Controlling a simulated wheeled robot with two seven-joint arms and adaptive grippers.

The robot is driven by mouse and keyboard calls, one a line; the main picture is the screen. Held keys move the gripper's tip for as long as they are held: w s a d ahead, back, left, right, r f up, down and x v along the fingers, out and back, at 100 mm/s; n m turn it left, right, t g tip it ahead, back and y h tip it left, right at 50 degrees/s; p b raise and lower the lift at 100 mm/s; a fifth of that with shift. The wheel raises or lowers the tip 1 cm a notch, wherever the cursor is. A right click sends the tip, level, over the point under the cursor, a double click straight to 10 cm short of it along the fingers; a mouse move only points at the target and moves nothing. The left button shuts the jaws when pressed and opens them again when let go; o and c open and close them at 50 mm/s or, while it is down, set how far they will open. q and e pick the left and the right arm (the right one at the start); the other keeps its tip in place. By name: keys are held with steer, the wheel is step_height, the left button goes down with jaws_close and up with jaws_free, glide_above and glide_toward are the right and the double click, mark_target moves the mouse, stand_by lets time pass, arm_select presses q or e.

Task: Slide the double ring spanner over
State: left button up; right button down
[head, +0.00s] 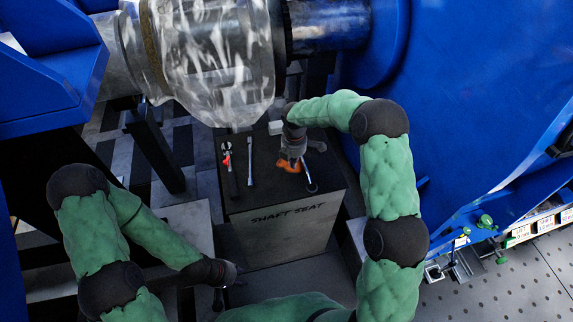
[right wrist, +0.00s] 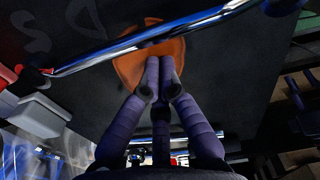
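A chrome double-ended spanner (head: 307,174) lies on the dark top of the box marked SHAFT SEAT, at its right side. In the right wrist view its shiny shaft (right wrist: 140,42) crosses the picture just beyond my fingertips. An orange round patch (head: 288,166) lies beside it, also seen in the right wrist view (right wrist: 130,68). My right gripper (head: 291,160) is low over the patch, its fingers together (right wrist: 159,65) and nothing visible between them. Contact with the spanner cannot be told. My left gripper (head: 226,285) is low at the front, apart from the box; its fingers are unclear.
The box (head: 280,228) also bears a red-jawed wrench (head: 228,165) and another slim spanner (head: 249,160) at its left. A small pale block (head: 275,127) stands at its back. Blue machine housing (head: 470,100) closes the right side; a shaft with clear wrap (head: 215,60) hangs behind.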

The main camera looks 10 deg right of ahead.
mark_target(319, 157)
steer(key=shift+w+d, duration=0.1)
steer(key=shift+d, duration=0.45)
steer(key=shift+d, duration=0.1)
steer(key=d+p, duration=0.1)
steer(key=d, duration=0.2)
steer(key=w+d+p, duration=0.1)
steer(key=d, duration=0.1)
steer(key=w+d+p, duration=0.1)
steer(key=d+p, duration=0.1)
steer(key=d, duration=0.1)
steer(key=shift+w+d+r, duration=0.1)
steer(key=shift+w+d, duration=0.05)
steer(key=shift+d, duration=0.4)
